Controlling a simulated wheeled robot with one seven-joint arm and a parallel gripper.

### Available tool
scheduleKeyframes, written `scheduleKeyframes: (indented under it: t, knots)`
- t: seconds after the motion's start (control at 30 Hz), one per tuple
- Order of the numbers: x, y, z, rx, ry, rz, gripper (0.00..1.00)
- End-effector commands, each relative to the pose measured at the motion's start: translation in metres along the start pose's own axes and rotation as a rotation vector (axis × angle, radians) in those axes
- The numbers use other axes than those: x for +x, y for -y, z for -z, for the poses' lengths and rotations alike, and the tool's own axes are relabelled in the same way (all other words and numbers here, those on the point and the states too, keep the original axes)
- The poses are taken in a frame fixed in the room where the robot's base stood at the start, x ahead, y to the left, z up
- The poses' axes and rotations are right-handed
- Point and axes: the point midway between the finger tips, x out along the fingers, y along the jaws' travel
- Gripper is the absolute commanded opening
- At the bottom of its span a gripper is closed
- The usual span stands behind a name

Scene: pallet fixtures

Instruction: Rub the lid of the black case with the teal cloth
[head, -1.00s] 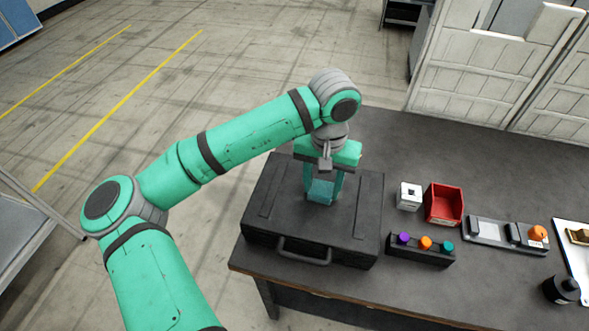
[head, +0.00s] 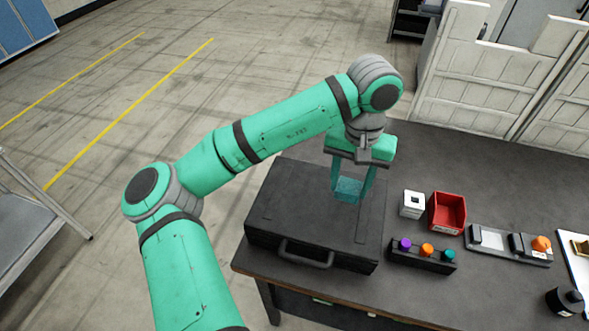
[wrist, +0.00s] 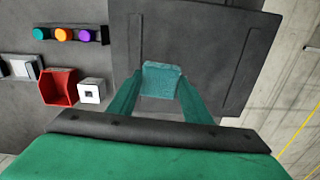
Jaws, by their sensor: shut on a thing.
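The black case (head: 300,215) lies flat and closed on the dark table, with its handle facing the front edge. The teal cloth (head: 347,190) is a small folded pad between my fingertips. My gripper (head: 348,183) is shut on it, pointing down over the right part of the lid. In the wrist view the cloth (wrist: 161,80) shows between both fingers, above the lid of the case (wrist: 205,50). I cannot tell for certain whether the cloth touches the lid.
To the right of the case are a white cube (head: 412,204), a red bin (head: 447,212) and a black block with purple, orange and teal knobs (head: 423,256). A grey tray (head: 508,244) lies further right. The table's front edge runs close below the case.

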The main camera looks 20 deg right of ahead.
Motion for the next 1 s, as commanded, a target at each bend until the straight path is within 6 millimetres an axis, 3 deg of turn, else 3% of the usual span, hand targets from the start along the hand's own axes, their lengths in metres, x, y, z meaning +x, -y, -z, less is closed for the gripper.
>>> scheduleKeyframes:
  t: [0.4,1.0]
  knots:
    - [-0.034,0.0,0.0,0.0,0.0,0.001,0.24]
    - [-0.037,0.001,0.0,-0.002,0.0,0.001,0.24]
